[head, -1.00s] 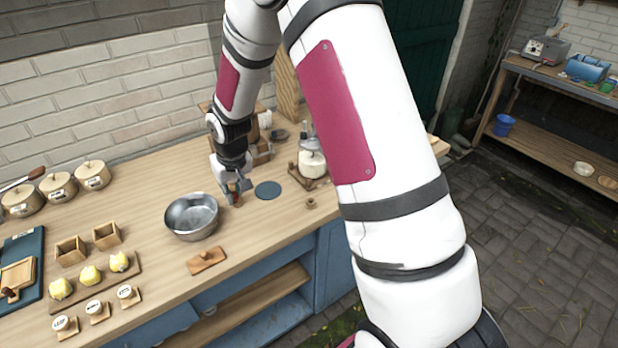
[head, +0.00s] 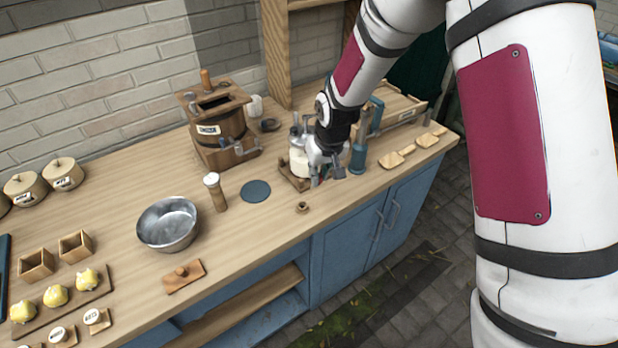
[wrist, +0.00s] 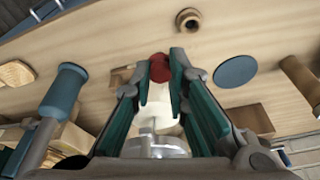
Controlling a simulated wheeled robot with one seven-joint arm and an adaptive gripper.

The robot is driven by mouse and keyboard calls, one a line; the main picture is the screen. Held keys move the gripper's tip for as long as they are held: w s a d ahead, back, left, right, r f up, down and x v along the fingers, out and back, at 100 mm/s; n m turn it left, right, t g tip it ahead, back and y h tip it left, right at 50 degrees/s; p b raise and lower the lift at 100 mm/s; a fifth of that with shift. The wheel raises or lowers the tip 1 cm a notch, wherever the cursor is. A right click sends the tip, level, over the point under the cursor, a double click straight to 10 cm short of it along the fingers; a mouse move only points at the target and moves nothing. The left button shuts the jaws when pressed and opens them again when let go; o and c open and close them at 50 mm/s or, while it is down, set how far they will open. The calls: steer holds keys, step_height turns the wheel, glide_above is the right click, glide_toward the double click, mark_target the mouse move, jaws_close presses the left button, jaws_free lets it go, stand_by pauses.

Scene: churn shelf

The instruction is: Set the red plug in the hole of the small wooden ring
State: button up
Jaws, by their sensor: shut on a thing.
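The red plug (wrist: 160,67) is between the fingertips of my gripper (wrist: 161,72) in the wrist view. The gripper is shut on it and holds it over the worktop. In the head view my gripper (head: 328,178) is at the front right of the white jar, and the plug cannot be made out there. The small wooden ring (head: 302,208) lies on the worktop near its front edge, left of and nearer than the gripper. The ring also shows in the wrist view (wrist: 188,19), its dark hole empty, apart from the plug.
The white jar (head: 298,162) on its wooden stand is close to the gripper. A blue-handled tool (head: 358,157) stands just right of it. A blue disc (head: 256,191), a wooden shaker (head: 216,194) and a metal bowl (head: 168,223) are to the left. The worktop around the ring is clear.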

steer(key=shift+n, duration=0.5)
steer(key=shift+s+a+f+b, duration=0.2)
steer(key=shift+a+f+b, duration=0.1)
steer(key=shift+a+f, duration=0.55)
steer(key=shift+s+a+f+b, duration=0.25)
steer(key=shift+a+f, duration=0.35)
steer(key=shift+f, duration=0.4)
steer(key=shift+s+a+f+b, duration=0.15)
steer(key=shift+a+f+b, duration=0.15)
steer(key=shift+a+f, duration=0.55)
steer(key=shift+d+f+b, duration=0.1)
steer(key=shift+f+b, duration=0.2)
steer(key=shift+f, duration=1.05)
steer(key=shift+r, duration=0.1)
steer(key=o, duration=0.8)
steer(key=c, duration=0.4)
steer(key=shift+r, duration=0.1)
steer(key=shift+p+v, duration=1.7)
steer(key=shift+v, duration=1.8)
